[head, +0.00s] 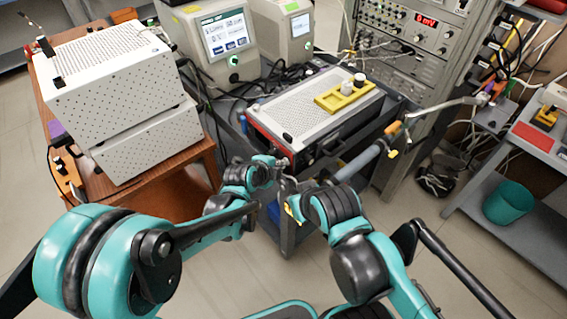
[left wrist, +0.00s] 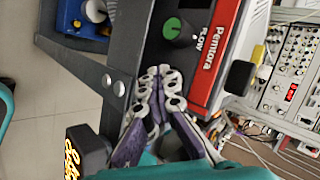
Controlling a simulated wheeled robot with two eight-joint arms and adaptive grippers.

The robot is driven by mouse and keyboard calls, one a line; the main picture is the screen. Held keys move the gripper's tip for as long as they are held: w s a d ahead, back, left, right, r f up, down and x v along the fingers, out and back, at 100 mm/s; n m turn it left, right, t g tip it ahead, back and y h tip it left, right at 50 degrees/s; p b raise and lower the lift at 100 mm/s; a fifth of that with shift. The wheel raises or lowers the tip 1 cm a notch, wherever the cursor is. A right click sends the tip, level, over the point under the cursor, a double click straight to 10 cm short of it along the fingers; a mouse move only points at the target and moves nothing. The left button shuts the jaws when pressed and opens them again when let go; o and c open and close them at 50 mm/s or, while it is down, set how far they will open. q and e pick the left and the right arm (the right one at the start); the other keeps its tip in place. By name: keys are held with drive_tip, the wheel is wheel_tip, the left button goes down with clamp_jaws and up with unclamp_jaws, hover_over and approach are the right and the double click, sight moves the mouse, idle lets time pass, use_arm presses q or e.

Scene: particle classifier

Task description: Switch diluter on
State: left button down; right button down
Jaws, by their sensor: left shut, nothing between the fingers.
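A perforated light-grey box (head: 318,103) with a red-edged front sits on the cart in the head view. In the left wrist view its red front panel (left wrist: 215,58) reads "Pemtora" and "FLOW", with a green knob (left wrist: 172,28) on a dark part beside it. I cannot tell for sure that this box is the diluter. My left gripper (head: 280,166) is close in front of this panel; its fingers (left wrist: 160,76) are shut and empty, pointing toward the panel below the knob. My right gripper (head: 291,208) is lower and nearer; its fingers are unclear.
Two screen instruments (head: 222,44) stand behind. A large perforated box (head: 110,85) sits on the wooden table at left. A tall rack (head: 415,45) stands behind at right. A metal tube (head: 362,160) crosses in front.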

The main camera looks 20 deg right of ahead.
use_arm(q)
drive_tip(key=shift+d, duration=0.25)
drive_tip(key=shift+a, duration=0.15)
idle(0.3)
drive_tip(key=shift+s+a, duration=0.2)
drive_tip(key=shift+a, duration=0.35)
drive_tip(key=shift+s+a, duration=0.2)
drive_tip(key=shift+a, duration=0.35)
drive_tip(key=shift+s+a, duration=0.3)
drive_tip(key=shift+a, duration=0.5)
drive_tip(key=shift+s+a, duration=0.25)
drive_tip(key=shift+a, duration=0.5)
drive_tip(key=shift+s+a, duration=0.3)
drive_tip(key=shift+a, duration=0.5)
drive_tip(key=s+a+r+n+y, duration=0.25)
drive_tip(key=a+n, duration=0.25)
drive_tip(key=a, duration=0.3)
drive_tip(key=s+a+r+n+y, duration=0.1)
drive_tip(key=s+a+r+n, duration=0.2)
drive_tip(key=a+n, duration=0.35)
drive_tip(key=s+a+r+n+y, duration=0.1)
drive_tip(key=s+a+r+n, duration=0.2)
drive_tip(key=a+n, duration=0.35)
drive_tip(key=s+a+n+y, duration=0.2)
drive_tip(key=s+a+n, duration=0.5)
drive_tip(key=a, duration=0.3)
drive_tip(key=shift+s+f+y, duration=0.15)
drive_tip(key=shift+s+y, duration=0.05)
drive_tip(key=shift+y, duration=0.15)
